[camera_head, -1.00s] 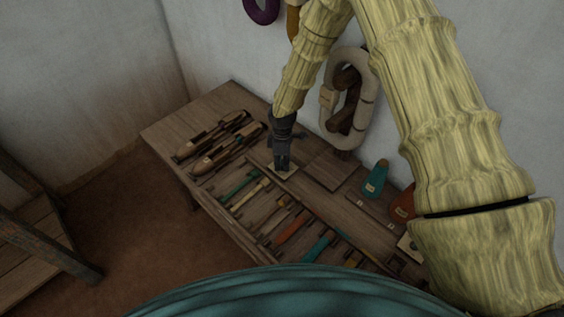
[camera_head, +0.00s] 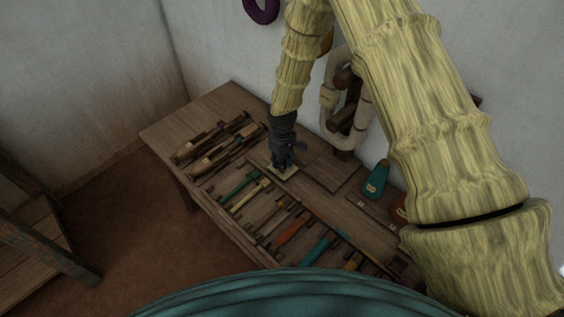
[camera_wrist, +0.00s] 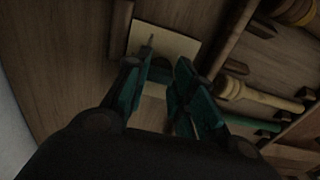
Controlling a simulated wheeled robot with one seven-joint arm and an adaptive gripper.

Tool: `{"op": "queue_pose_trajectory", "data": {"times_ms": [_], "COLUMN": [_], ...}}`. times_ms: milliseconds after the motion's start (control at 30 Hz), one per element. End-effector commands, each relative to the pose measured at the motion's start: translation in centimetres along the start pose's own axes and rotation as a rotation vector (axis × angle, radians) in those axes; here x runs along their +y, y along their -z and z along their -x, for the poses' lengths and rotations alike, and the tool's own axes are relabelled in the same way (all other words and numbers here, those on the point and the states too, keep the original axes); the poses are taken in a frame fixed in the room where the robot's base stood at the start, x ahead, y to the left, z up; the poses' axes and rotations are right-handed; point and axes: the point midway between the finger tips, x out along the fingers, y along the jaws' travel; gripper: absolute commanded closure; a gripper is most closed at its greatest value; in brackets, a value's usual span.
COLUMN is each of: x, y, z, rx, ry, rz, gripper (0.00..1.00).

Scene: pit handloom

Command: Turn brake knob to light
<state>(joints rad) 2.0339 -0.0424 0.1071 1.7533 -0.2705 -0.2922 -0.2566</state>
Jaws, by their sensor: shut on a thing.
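A pale square plate (camera_wrist: 178,43) lies on the wooden table, and it also shows in the head view (camera_head: 291,173). My gripper (camera_head: 283,166) points down onto this plate, and in the wrist view its dark teal fingers (camera_wrist: 163,75) come together at the plate's near side. The fingers are shut on the brake knob, which they mostly hide. A small thin mark or pin shows on the plate near the left fingertip. I cannot read any setting on the plate.
Wooden shuttles (camera_head: 213,140) lie on the table left of my gripper. Several tools with coloured handles (camera_head: 292,230) lie in slots along the front. A teal piece (camera_head: 376,180) stands at the right. A cream yarn hank (camera_head: 330,97) hangs on the wall close behind my arm.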

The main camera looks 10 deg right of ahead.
Motion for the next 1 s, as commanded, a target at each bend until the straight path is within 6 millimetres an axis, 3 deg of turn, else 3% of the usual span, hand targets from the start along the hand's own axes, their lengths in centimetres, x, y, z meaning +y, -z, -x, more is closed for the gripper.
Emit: {"op": "queue_pose_trajectory", "data": {"times_ms": [500,533,633,1000], "x": [0.11,0.11,0.09,0.04], "y": [0.05,0.05,0.04,0.06], "z": [0.08,0.08,0.07,0.31], "rx": [0.002,0.002,0.001,0.001], "ry": [-0.001,-0.001,-0.001,-0.001], "rz": [-0.018,-0.018,-0.018,-0.017], "gripper": [0.99,0.70,0.54,0.54]}}
